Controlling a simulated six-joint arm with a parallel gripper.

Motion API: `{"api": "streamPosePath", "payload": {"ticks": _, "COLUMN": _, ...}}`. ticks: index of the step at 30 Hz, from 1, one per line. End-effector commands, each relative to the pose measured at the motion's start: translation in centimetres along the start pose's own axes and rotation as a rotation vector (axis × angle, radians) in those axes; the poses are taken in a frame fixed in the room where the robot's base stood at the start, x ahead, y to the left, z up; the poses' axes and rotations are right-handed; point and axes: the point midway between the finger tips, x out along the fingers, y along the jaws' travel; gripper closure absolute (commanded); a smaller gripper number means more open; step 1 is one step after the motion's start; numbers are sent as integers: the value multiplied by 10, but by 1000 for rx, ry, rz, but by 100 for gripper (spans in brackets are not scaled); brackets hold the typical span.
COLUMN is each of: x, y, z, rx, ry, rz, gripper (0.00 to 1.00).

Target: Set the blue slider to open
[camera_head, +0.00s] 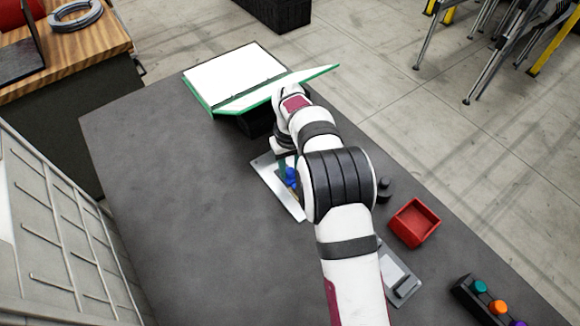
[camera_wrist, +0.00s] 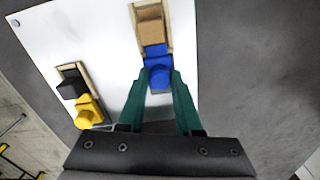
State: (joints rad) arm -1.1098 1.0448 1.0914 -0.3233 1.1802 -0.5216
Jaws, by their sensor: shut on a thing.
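The blue slider (camera_wrist: 158,70) sits in a framed slot on a white panel in the wrist view. A tan area of the slot (camera_wrist: 150,26) shows beyond it. My gripper (camera_wrist: 160,78) is shut on the blue slider, with a green finger on each side of its knob. In the head view the blue slider (camera_head: 291,177) shows beside my arm, on the white panel (camera_head: 270,180) lying on the dark table. My arm hides much of the panel there.
A yellow slider (camera_wrist: 88,110) with a black block (camera_wrist: 72,86) sits in a second slot to the left. A green-edged white folder-like object (camera_head: 235,75) lies at the back. A red bin (camera_head: 413,222) and a button box (camera_head: 490,300) stand to the right. The table's left part is clear.

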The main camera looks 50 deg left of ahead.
Motion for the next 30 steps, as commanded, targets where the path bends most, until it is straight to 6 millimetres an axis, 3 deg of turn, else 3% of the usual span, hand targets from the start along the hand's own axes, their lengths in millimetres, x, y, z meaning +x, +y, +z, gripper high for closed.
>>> {"api": "streamPosePath", "payload": {"ticks": 24, "x": -1, "y": -1, "z": -1, "rx": 0, "ry": 1, "rz": -1, "gripper": 100}}
{"api": "streamPosePath", "payload": {"ticks": 30, "x": 0, "y": -5, "z": -18, "rx": 0, "ry": 2, "rz": 0, "gripper": 100}}
